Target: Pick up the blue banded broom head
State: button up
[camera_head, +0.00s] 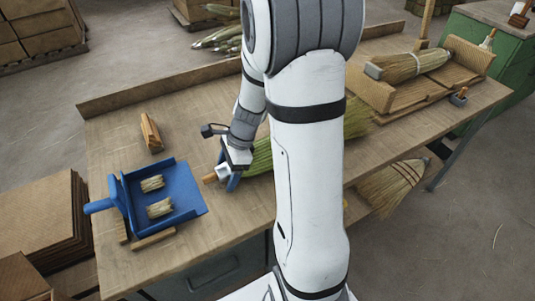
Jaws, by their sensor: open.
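A broom head (262,157) with pale green bristles lies on the wooden workbench (115,140), its wooden end (209,178) pointing left. My arm hides its middle. Bristles also show to the right of the arm, seemingly the same head's fanned end. My gripper (228,176) is open at the left end of this head, close over the part between wood and bristles. Blue shows there, but I cannot tell whether it is a band or part of the gripper. Whether the fingers touch the head is also unclear.
A blue dustpan (186,190) holding two small bristle bundles sits at the left of the bench, with a wooden block (151,133) behind it. Another broom head (413,66) rests on a wooden cradle at the right. A broom (392,185) shows below the bench's right side.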

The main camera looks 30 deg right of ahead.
jog(key=c, duration=1.2)
jog(key=shift+c, duration=0.2)
